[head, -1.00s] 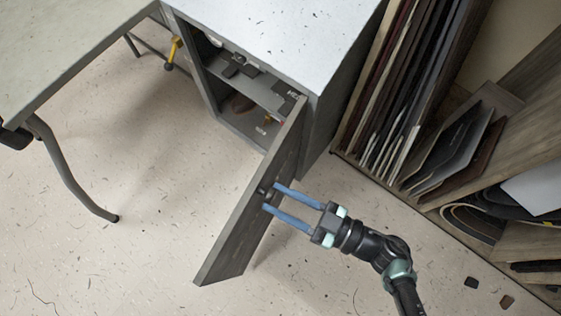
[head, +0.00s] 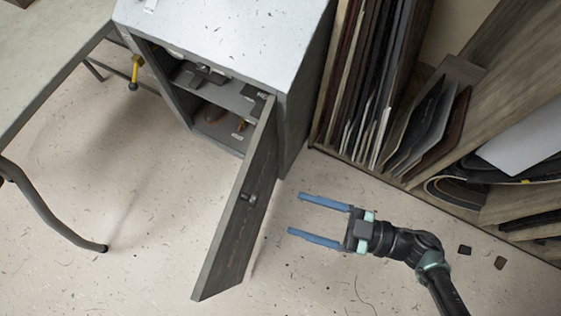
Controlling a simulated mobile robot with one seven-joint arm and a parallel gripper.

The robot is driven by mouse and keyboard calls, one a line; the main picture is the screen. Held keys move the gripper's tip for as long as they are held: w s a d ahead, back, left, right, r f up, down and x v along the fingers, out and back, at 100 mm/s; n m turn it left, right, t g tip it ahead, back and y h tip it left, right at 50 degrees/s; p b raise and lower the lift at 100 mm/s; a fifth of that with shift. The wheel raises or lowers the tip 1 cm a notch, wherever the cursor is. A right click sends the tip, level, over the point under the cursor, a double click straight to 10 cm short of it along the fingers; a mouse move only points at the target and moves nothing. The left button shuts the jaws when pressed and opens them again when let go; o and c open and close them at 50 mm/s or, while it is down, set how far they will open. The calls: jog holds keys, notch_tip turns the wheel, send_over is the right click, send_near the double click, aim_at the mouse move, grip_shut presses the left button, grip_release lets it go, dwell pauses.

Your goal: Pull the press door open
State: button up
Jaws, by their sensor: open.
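The press door (head: 238,222) is a dark grey panel standing wide open, hinged at the right front edge of the grey press cabinet (head: 225,30). A small dark knob (head: 247,197) sits on the door's face. My gripper (head: 294,213) is open and empty, with its two blue fingers pointing left toward the door. The fingertips are apart from the door and the knob, to their right.
A table (head: 50,60) with a bent metal leg stands at the left. A yellow lever (head: 135,70) with a black ball juts from the press's left side. A rack of upright sheets (head: 365,80) and wooden shelves (head: 500,85) fill the right. Speckled floor (head: 140,230) left of the door is clear.

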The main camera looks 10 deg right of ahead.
jog(key=v, duration=0.4)
jog(key=shift+s+d, duration=0.2)
jog(key=shift+d, duration=0.2)
